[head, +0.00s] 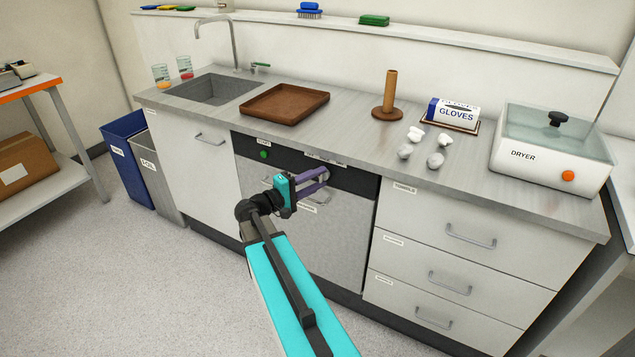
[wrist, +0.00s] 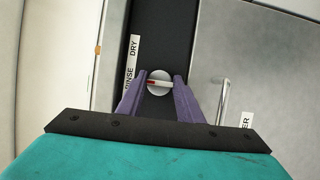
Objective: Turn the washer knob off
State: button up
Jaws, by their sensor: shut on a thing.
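The washer (head: 335,240) is the grey-fronted appliance under the counter, with a black control panel (head: 345,178) along its top. Its round silver knob (wrist: 159,90) shows in the wrist view, with a pale bar across it. The bar's red end points left, towards a white strip (wrist: 131,65) reading RINSE and DRY. No OFF mark is readable. My gripper (head: 326,176) is at the panel, its purple fingers (wrist: 163,76) shut on the knob from both sides. In the head view the gripper hides the knob.
A green light (head: 263,154) shows at the panel's left end. The washer's handle (wrist: 224,100) lies close to the right finger. Drawers (head: 460,240) stand right of the washer, a cupboard (head: 190,160) left. The floor in front is clear.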

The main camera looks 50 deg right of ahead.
jog(key=n+h, duration=0.1)
jog(key=n, duration=0.2)
jog(key=n+t+h+b, duration=0.1)
jog(key=n, duration=0.3)
jog(key=shift+f+h, duration=0.15)
jog(key=shift+h, duration=0.25)
jog(key=o, duration=1.1)
jog(key=shift+a, duration=0.1)
jog(key=v, duration=1.3)
jog(key=shift+a+b, duration=0.35)
jog(key=shift+b, duration=0.05)
